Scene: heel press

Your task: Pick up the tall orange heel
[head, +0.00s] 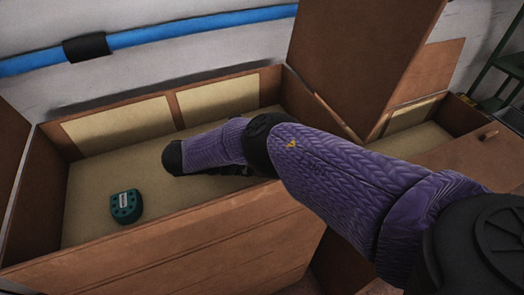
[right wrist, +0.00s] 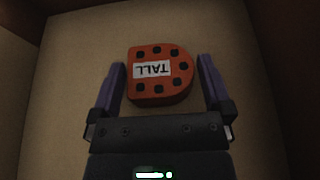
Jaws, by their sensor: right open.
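The tall orange heel (right wrist: 160,84) lies on the bin floor in the right wrist view, with black dots around its edge and a white label reading TALL, upside down in the picture. My right gripper (right wrist: 160,85) is open, with a purple finger on each side of the heel. I cannot tell whether the fingers touch it. In the head view my right arm reaches into the wooden bin and hides the orange heel and the fingertips. My left gripper is not in view.
A green heel (head: 126,206) with a white label lies on the bin floor at the left. The wooden bin (head: 200,235) has raised walls around the arm. An upright wooden panel (head: 355,60) stands to the right, with another compartment (head: 412,116) beyond it.

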